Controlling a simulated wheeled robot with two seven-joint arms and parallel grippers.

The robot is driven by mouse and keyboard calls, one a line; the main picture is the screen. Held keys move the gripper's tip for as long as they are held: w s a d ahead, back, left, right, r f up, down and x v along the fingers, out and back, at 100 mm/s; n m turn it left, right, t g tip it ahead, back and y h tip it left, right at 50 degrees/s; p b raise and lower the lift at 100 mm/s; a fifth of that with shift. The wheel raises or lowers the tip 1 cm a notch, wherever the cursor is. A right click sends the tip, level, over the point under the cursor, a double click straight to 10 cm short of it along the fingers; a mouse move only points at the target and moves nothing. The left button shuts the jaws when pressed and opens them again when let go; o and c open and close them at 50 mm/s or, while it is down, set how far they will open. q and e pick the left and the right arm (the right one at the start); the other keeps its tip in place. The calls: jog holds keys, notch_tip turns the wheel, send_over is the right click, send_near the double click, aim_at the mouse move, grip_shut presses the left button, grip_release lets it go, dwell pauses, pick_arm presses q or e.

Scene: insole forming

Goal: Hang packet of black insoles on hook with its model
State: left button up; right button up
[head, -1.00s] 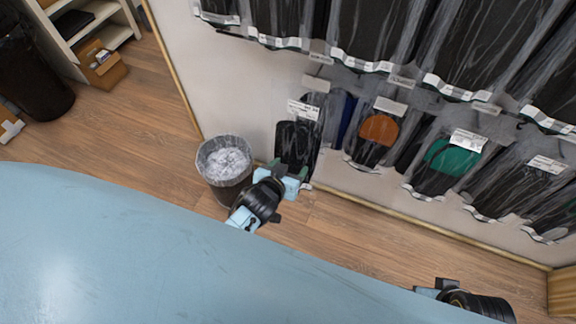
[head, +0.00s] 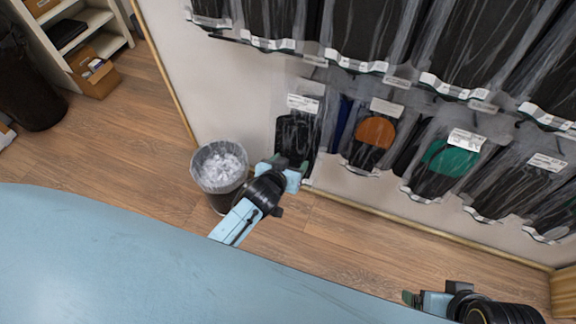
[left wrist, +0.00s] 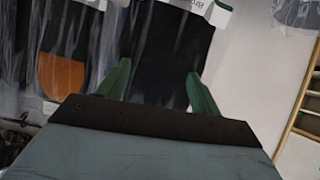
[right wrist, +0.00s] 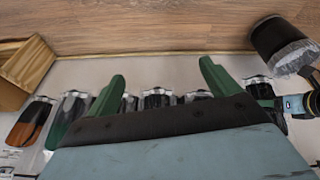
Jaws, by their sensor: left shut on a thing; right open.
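The packet of black insoles (head: 293,138) is upright at the left end of the lower rack row, with a white label at its top. My left gripper (head: 288,170) is shut on its lower part. In the left wrist view the black packet (left wrist: 158,50) stands between the green fingers of my left gripper (left wrist: 158,80). A hook tag (head: 313,88) shows just above the packet's label. I cannot tell whether the packet's hole is around the hook. My right gripper (head: 412,299) is open and empty at lower right; it also shows in the right wrist view (right wrist: 162,72).
Packets with an orange insole (head: 375,131) and a green insole (head: 447,158) hang to the right, with several black ones above. A lined waste bin (head: 219,168) stands left of my left gripper. A blue surface (head: 120,260) fills the lower left.

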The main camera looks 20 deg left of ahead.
aim_at(293, 154)
pick_arm(q)
jog(key=shift+w, duration=0.35)
jog(key=shift+w+f+b, duration=0.1)
jog(key=shift+w+b, duration=0.45)
jog(key=shift+w, duration=0.5)
jog(key=shift+w+d+b, duration=0.1)
jog(key=shift+w+b, duration=0.4)
jog(key=shift+w+f+b, duration=0.1)
jog(key=shift+w+b, duration=0.3)
jog(key=shift+w, duration=0.15)
jog(key=shift+w+f+b, duration=0.35)
jog(key=shift+w+f, duration=0.1)
jog(key=shift+w, duration=0.15)
pick_arm(e)
jog(key=w+a+r+t+y, duration=0.2)
jog(key=w+a+r+t, duration=0.3)
jog(key=w+r+t, duration=0.3)
jog(key=shift+w+a+r+n+t+y, duration=0.2)
jog(key=shift+w+r+n+t+y, duration=0.25)
jog(key=shift+w, duration=1.05)
pick_arm(q)
jog(key=shift+f, duration=0.1)
